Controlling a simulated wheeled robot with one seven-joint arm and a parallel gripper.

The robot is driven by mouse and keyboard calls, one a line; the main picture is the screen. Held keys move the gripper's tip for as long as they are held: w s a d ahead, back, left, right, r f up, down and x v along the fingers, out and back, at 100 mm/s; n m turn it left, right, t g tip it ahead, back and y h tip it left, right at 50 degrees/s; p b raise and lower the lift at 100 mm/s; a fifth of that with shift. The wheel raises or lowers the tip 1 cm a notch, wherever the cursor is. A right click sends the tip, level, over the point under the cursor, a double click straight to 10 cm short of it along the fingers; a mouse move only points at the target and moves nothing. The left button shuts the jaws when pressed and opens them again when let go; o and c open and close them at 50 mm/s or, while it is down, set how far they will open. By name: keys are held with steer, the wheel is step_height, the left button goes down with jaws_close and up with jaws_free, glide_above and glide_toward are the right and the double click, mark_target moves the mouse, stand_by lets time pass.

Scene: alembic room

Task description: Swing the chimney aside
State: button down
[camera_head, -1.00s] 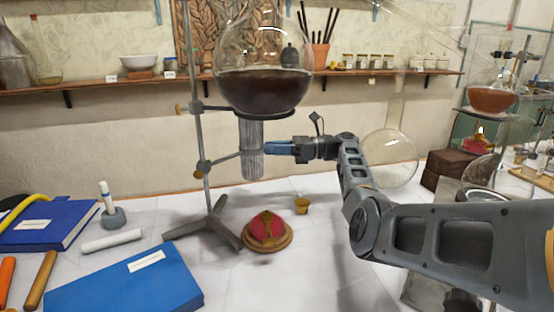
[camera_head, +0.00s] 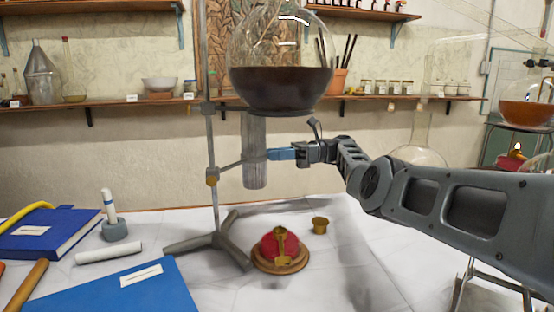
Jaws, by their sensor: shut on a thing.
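My gripper (camera_head: 271,154) comes in from the right and is shut on the chimney's right side at mid-height. The chimney's lower end is clear of the table.
A blue book (camera_head: 115,290) lies at front left.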

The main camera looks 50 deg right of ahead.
steer(key=shift+a+f, duration=0.1)
steer(key=shift+f, duration=0.05)
steer(key=c, duration=0.8)
jaws_free()
steer(key=shift+c, duration=0.2)
step_height(320, 180, up, 4)
steer(key=shift+r+p, duration=0.2)
steer(key=shift+p, duration=0.75)
steer(key=s+d+r+p, duration=0.2)
steer(key=s+d+r, duration=0.4)
steer(key=s, duration=0.3)
steer(key=shift+d+r+p, duration=0.4)
steer(key=shift+d, duration=0.2)
steer(key=shift+s, duration=0.1)
